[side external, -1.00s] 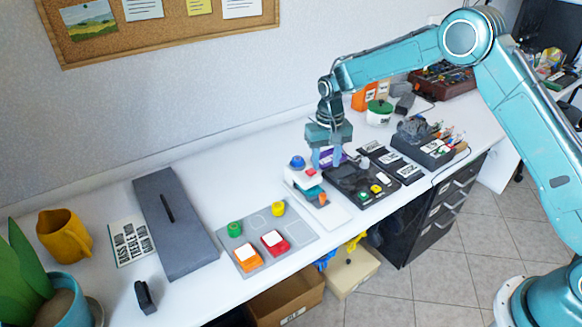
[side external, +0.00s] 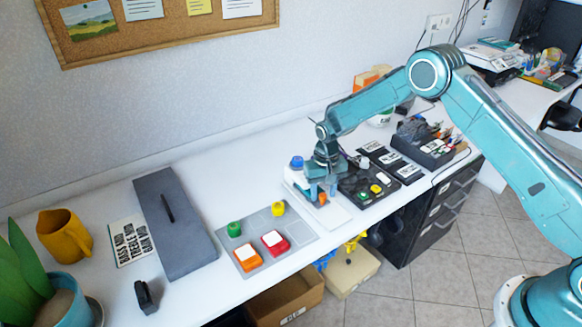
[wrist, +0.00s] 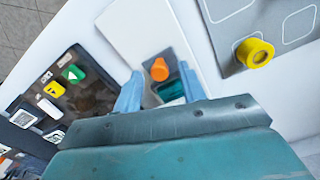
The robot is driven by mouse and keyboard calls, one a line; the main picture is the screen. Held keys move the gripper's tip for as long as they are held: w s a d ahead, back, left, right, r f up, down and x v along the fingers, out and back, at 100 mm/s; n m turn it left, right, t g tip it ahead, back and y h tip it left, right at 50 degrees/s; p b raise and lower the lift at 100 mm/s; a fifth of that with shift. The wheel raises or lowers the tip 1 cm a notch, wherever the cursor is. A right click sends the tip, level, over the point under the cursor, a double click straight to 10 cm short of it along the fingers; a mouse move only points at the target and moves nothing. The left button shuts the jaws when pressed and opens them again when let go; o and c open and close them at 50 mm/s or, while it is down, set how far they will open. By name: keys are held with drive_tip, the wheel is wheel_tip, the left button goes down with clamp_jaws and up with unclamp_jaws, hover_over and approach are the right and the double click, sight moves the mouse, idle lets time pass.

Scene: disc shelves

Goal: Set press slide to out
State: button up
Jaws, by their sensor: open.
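The press is a white device (side external: 292,176) with a blue knob (side external: 297,162) on top, standing on a white base plate (side external: 335,214). Its slide shows in the wrist view as a teal piece (wrist: 170,91) in a grey track, with an orange knob (wrist: 160,69) at its outer end. My gripper (side external: 322,192) is open and low over the front of the press. In the wrist view the fingers of my gripper (wrist: 161,88) stand on either side of the slide, with the knob between and slightly beyond their tips. Contact cannot be told. My gripper hides much of the press.
A dark panel (side external: 350,181) with green and yellow buttons lies close to the right. A grey mat (side external: 298,232) with coloured pieces, including a yellow knob (side external: 278,209), lies to the left. The table's front edge is near.

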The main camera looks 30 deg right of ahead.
clamp_jaws()
drive_tip(key=shift+s, duration=4.05)
unclamp_jaws()
drive_tip(key=shift+w+r, duration=0.1)
